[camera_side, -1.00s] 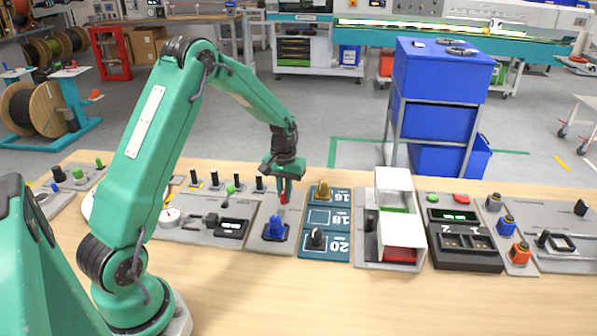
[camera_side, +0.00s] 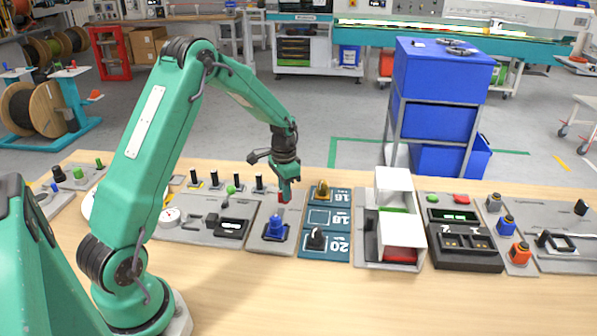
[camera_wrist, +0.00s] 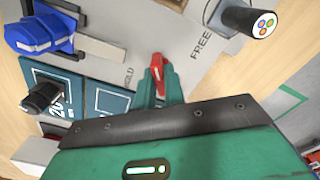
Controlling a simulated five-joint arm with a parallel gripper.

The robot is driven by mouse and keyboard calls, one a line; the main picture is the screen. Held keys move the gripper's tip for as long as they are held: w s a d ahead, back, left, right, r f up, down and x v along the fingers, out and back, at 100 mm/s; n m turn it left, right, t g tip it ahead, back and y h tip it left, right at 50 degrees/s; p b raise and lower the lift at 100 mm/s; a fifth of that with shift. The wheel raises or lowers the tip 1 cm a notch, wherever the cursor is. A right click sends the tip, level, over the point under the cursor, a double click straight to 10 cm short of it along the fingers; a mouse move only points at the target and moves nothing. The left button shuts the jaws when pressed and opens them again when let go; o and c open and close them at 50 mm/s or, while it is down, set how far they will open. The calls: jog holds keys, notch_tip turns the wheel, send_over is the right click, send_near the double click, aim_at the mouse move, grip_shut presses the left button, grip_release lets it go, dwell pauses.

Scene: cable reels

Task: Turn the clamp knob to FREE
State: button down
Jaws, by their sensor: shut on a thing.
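The clamp knob (camera_wrist: 157,66) is a small red bar handle on a grey plate (camera_wrist: 115,20). In the wrist view it stands between the jaws of my gripper (camera_wrist: 161,84), which are shut on it. The word HOLD is printed to its left and FREE to its upper right. The visible end of the red bar points up in the picture, between the two words. In the side view my gripper (camera_side: 287,194) reaches down at the back of the plate, and only a bit of red shows beside the fingers.
A blue clamp-like block (camera_side: 275,229) stands on the same plate, in front of the gripper. To the right is a teal panel (camera_side: 322,217) marked 16, 18 and 20, with a brass knob (camera_side: 322,190) and a black-and-white one (camera_side: 316,239). Several black posts stand to the left.

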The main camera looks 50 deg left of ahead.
jog(key=shift+m, duration=3.8)
jog(key=c, duration=1.5)
grip_release()
jog(key=shift+r, duration=0.1)
jog(key=shift+r, duration=3.45)
